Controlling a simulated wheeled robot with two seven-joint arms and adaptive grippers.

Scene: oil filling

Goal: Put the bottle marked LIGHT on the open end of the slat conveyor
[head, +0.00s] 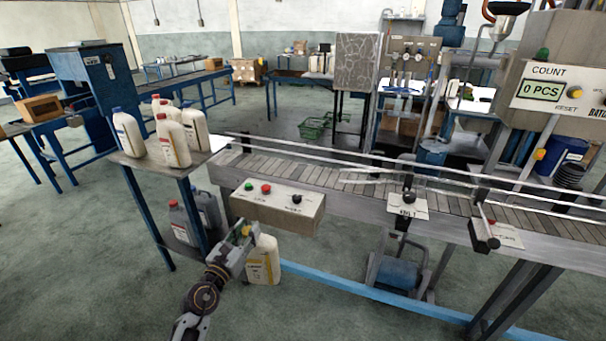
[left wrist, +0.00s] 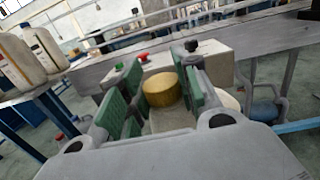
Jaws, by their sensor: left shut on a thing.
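My left gripper (head: 246,236) is shut on a pale bottle (head: 264,262) with a yellow label, in front of the conveyor and below its control box. In the left wrist view the bottle's gold-yellow cap (left wrist: 164,90) shows between the green finger pads of the gripper (left wrist: 155,95). The bottle looks about upright; I cannot read its marking. The slat conveyor (head: 335,176) runs from the middle to the right. Its open left end (head: 232,160) has bare slats, above and behind the held bottle. My right gripper is not in view.
A control box (head: 270,211) with buttons juts out from the conveyor's front near the open end. Guide rails (head: 400,168) run along the belt.

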